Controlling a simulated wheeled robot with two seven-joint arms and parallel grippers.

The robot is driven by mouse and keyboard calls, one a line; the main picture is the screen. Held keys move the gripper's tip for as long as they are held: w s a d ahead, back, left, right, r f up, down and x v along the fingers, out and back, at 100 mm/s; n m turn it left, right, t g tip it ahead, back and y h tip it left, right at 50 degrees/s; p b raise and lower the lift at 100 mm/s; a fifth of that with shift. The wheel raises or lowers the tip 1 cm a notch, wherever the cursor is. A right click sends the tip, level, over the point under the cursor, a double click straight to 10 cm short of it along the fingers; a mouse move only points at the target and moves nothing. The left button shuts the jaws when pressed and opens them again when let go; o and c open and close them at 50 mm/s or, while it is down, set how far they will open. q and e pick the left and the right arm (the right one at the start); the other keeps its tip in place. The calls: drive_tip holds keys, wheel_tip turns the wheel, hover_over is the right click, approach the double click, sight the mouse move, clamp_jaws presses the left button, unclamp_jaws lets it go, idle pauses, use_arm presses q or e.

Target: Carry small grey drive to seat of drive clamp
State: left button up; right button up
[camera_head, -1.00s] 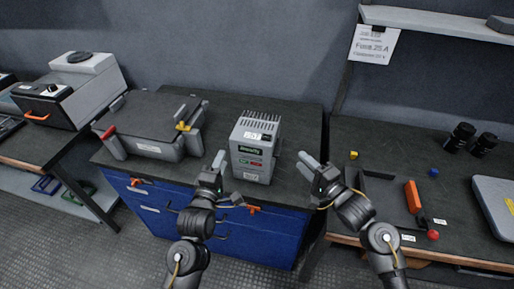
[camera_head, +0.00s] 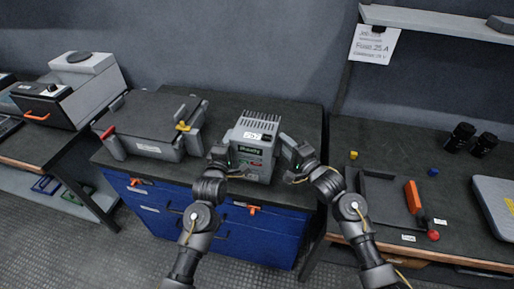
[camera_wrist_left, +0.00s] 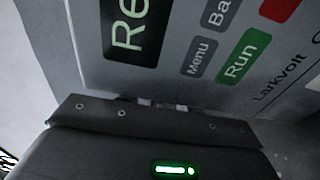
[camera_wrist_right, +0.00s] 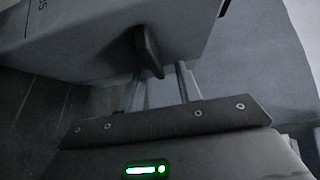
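The small grey drive (camera_head: 259,126) stands upright on the dark top of the blue-drawer bench, with a display and coloured buttons on its front. My left gripper (camera_head: 222,153) is at its left front edge; the left wrist view shows the drive's panel (camera_wrist_left: 190,70) very close, with the fingers largely hidden. My right gripper (camera_head: 289,147) is at its right side. In the right wrist view its fingers (camera_wrist_right: 160,88) look apart, near a dark tab (camera_wrist_right: 148,50) on the drive's side. The likely drive clamp (camera_head: 155,118), a dark grey block with red and yellow levers, stands left; its seat is not clearly visible.
A grey machine (camera_head: 85,88) stands on the left table. The right bench holds a dark tray (camera_head: 385,205), an orange block (camera_head: 413,196), a red knob (camera_head: 433,235) and black cylinders (camera_head: 462,135). A shelf (camera_head: 440,22) hangs above. Bench top behind the drive is clear.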

use_arm(q)
clamp_jaws()
use_arm(e)
clamp_jaws()
idle(0.9)
